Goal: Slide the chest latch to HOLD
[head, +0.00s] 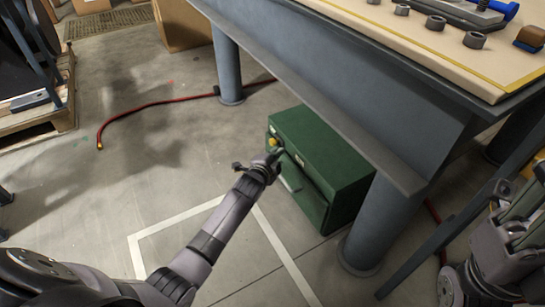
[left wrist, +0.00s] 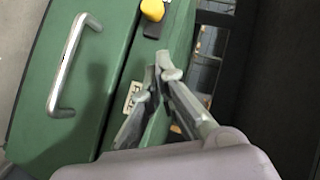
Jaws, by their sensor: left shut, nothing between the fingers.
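The green chest (head: 325,155) stands on the floor under the workbench, and its front also fills much of the left wrist view (left wrist: 105,75). Its latch has a yellow knob (head: 273,142), which shows at the top of the left wrist view (left wrist: 153,10) on a dark base. A small pale label plate (left wrist: 133,97) with lettering lies beside the fingers; I cannot read it surely. My left gripper (head: 275,157) is shut and empty, its fingertips (left wrist: 168,72) close to the chest front and apart from the knob. My right gripper (head: 520,225) is at the right edge, its jaw opening unclear.
A silver bar handle (left wrist: 68,65) stands out from the chest front. The workbench (head: 330,85) overhangs the chest, with a thick leg (head: 368,220) close to it. A red hose (head: 150,105) lies on the floor.

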